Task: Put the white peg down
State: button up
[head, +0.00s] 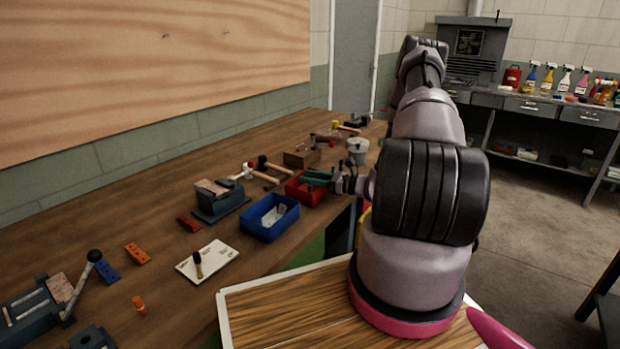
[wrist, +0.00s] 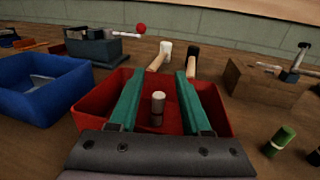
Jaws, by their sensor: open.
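A white peg (wrist: 158,103) stands in the red bin (wrist: 88,112), seen between my fingers in the wrist view; it looks upright, with a dark band near its lower part. My gripper (wrist: 158,82) has green fingers spread apart, with a visible gap on each side of the peg. In the head view my gripper (head: 318,178) is over the red bin (head: 303,192). The peg cannot be made out in the head view.
A blue bin (head: 270,217) stands just left of the red one. Hammers (head: 272,165) lie behind, and a wooden block (head: 301,158) stands to the right. A green peg (wrist: 283,138) stands right of the red bin. A white card (head: 208,261) lies on the bench nearer me.

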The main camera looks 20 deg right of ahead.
jog(key=shift+r, duration=0.4)
jog(key=v, duration=1.2)
jog(key=shift+r, duration=0.2)
jog(key=s+a+r+n+g+h, duration=0.25)
jog(key=a+r+n+g, duration=0.4)
jog(key=r, duration=0.45)
jog(key=s+a+r+n+g+h, duration=0.1)
jog(key=s+a+r+n+g, duration=0.35)
jog(key=a+r+n, duration=0.4)
jog(key=s+a+r+n+t+h, duration=0.1)
jog(key=s+r+n+t+h, duration=0.2)
jog(key=s+r, duration=0.4)
jog(key=s+a+r+n+t+h, duration=0.1)
jog(key=s+r+n+t+h, duration=0.2)
jog(key=s+r, duration=0.4)
notch_tip(320, 180, up, 5)
jog(key=shift+s+a+r+n+h, duration=0.25)
jog(key=shift+a+n+h, duration=0.25)
jog(key=shift+h, duration=0.45)
jog(key=shift+d, duration=0.1)
